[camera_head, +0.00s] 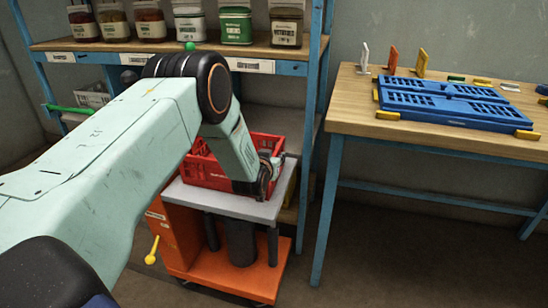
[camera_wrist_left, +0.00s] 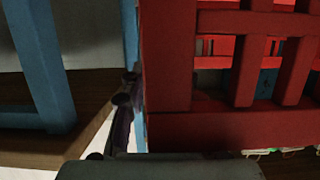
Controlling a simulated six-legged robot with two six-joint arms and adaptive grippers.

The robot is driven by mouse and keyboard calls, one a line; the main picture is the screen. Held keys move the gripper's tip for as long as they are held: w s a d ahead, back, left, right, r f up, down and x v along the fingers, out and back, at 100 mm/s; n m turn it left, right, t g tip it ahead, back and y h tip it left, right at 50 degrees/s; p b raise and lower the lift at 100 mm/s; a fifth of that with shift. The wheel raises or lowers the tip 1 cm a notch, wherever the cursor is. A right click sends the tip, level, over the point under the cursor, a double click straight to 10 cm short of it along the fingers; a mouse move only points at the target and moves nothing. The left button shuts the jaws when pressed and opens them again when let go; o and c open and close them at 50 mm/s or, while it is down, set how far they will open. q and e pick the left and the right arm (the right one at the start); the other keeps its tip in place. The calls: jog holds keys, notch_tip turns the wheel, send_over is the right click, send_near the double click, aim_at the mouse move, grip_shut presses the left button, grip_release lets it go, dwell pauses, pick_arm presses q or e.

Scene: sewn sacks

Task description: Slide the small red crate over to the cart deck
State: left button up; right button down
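The small red crate (camera_head: 201,168) with slatted walls stands at the back of the cart's grey deck (camera_head: 226,204) in the head view. My arm hides part of it, and I cannot tell how much of it rests on the deck or on the shelf behind. My left gripper (camera_head: 268,172) is at the crate's right end, low and close to its wall. In the left wrist view the crate (camera_wrist_left: 232,128) fills the right half, with a dark finger (camera_wrist_left: 125,112) beside its edge. The finger gap is hidden. My right gripper is out of view.
The cart has an orange base (camera_head: 232,274). A blue-framed rack with a shelf (camera_head: 130,45) of several jars stands behind. A wooden table (camera_head: 430,132) with a blue slatted panel (camera_head: 450,103) is at the right. The floor between table and cart is clear.

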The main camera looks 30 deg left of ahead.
pick_arm(q)
jog(key=shift+o, duration=0.3)
jog(key=shift+r, duration=0.25)
jog(key=shift+s, duration=0.15)
jog(key=v, duration=1.1)
jog(key=shift+s+d, duration=0.2)
jog(key=shift+s, duration=0.15)
jog(key=shift+r, duration=0.1)
